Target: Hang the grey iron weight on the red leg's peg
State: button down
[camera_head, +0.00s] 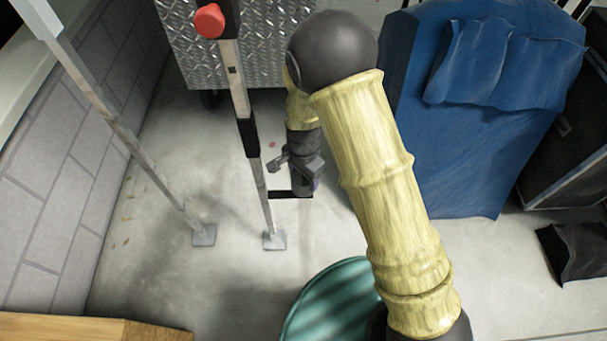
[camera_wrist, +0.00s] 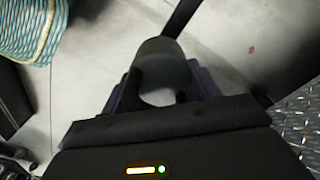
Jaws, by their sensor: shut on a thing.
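The red leg (camera_head: 240,85) is a slim metal pole with black bands and a red knob (camera_head: 208,21) near its top. Its peg (camera_head: 290,194) is a short black bar low on the right side. My gripper (camera_head: 303,186) is at the peg's outer end, pointing down. The grey iron weight (camera_wrist: 163,68) shows in the wrist view as a dark rounded piece with an opening, held between my purple fingers. In the head view my gripper mostly hides it. A dark bar (camera_wrist: 182,18) runs up behind the weight. I cannot tell whether the weight is around the peg or beside it.
A second pole (camera_head: 130,140) stands left by the grey block wall (camera_head: 45,180). A diamond-plate metal case (camera_head: 185,55) is behind the leg. A blue-covered object (camera_head: 450,150) stands right. A teal round thing (camera_head: 330,305) is in front. The floor around the leg's foot (camera_head: 275,240) is clear.

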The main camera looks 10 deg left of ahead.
aim_at(303, 183)
jog(key=shift+f+b, duration=0.6)
jog(key=shift+f, duration=0.15)
jog(key=shift+f+b, duration=0.3)
jog(key=shift+f, duration=0.4)
jog(key=shift+f, duration=0.35)
dwell(0.4)
jog(key=shift+c, duration=1.9)
grip_release()
jog(key=shift+o, duration=0.5)
jog(key=shift+f, duration=0.15)
